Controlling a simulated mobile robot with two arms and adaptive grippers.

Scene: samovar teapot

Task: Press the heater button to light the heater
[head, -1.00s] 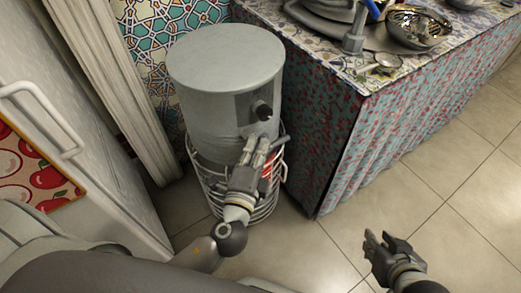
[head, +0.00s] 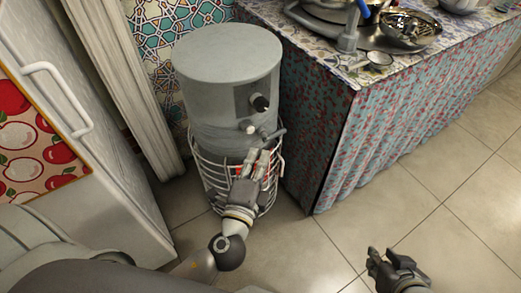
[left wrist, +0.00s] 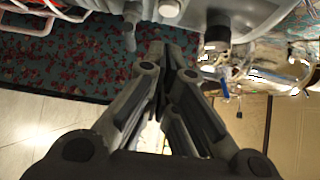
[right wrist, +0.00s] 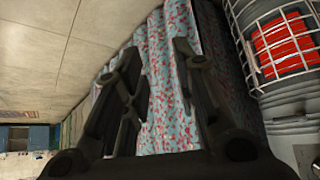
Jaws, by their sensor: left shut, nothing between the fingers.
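The heater (head: 228,72) is a tall grey cylinder in a white wire cage. A black knob (head: 260,103) and a pale round button-like knob (head: 247,127) stick out of its front, with a grey lever (head: 272,135) below. I cannot tell which is the heater button. My left gripper (head: 256,158) is shut and empty, just below the pale knob. The left wrist view shows the pale knob (left wrist: 169,9) beyond its fingertips, apparently apart. My right gripper (head: 380,256) is open and empty over the floor. A red part (right wrist: 283,44) shows inside the cage.
A cloth-draped table (head: 400,110) with a metal bowl (head: 410,30) stands right of the heater. A cabinet door with a white handle (head: 60,95) is at the left. The tiled floor (head: 440,215) at the right is clear.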

